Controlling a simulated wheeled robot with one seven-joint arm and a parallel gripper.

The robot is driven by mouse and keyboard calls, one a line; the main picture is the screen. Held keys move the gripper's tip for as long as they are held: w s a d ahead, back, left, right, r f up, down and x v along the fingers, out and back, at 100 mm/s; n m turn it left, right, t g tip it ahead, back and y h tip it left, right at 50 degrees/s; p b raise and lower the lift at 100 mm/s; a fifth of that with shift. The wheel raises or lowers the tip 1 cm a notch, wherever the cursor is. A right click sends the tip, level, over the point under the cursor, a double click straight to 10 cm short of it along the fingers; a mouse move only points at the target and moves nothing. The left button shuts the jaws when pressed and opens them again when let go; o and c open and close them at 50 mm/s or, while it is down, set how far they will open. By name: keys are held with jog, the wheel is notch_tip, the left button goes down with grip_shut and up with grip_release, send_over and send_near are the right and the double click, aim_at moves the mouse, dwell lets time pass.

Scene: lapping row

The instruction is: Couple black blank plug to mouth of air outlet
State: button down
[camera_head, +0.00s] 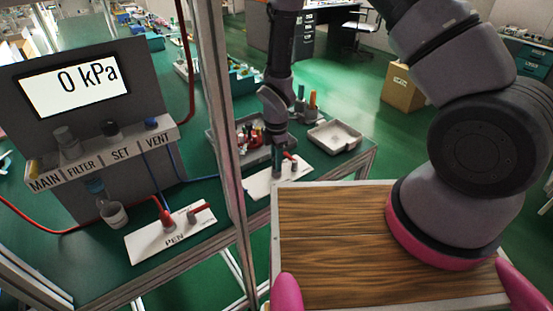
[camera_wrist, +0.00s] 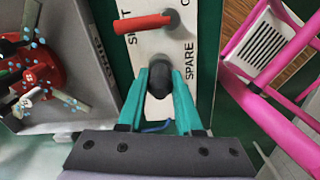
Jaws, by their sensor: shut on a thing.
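My gripper (camera_wrist: 160,100) is shut on a dark, round-ended thing, the black blank plug (camera_wrist: 160,82), held between its teal fingertips in the wrist view. The plug is over the white plate (camera_wrist: 150,48) marked SPARE, close to a valve with a red lever (camera_wrist: 143,24). The mouth of the air outlet is hidden behind the plug and fingers, so I cannot tell whether they touch. In the head view my gripper (camera_head: 278,158) points down over the same plate (camera_head: 262,185), beside the red lever; the plug is too small to make out there.
An empty pale tray (camera_head: 335,136) lies behind right. A frame post (camera_head: 225,130) stands left. A gauge panel (camera_head: 68,85) reads 0 kPa. A second plate (camera_head: 160,238) marked PEN has red fittings.

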jog(key=shift+f, duration=0.45)
jog(key=c, duration=0.5)
grip_release()
jog(key=shift+r, duration=0.1)
notch_tip(320, 180, up, 11)
jog(key=shift+f, duration=0.15)
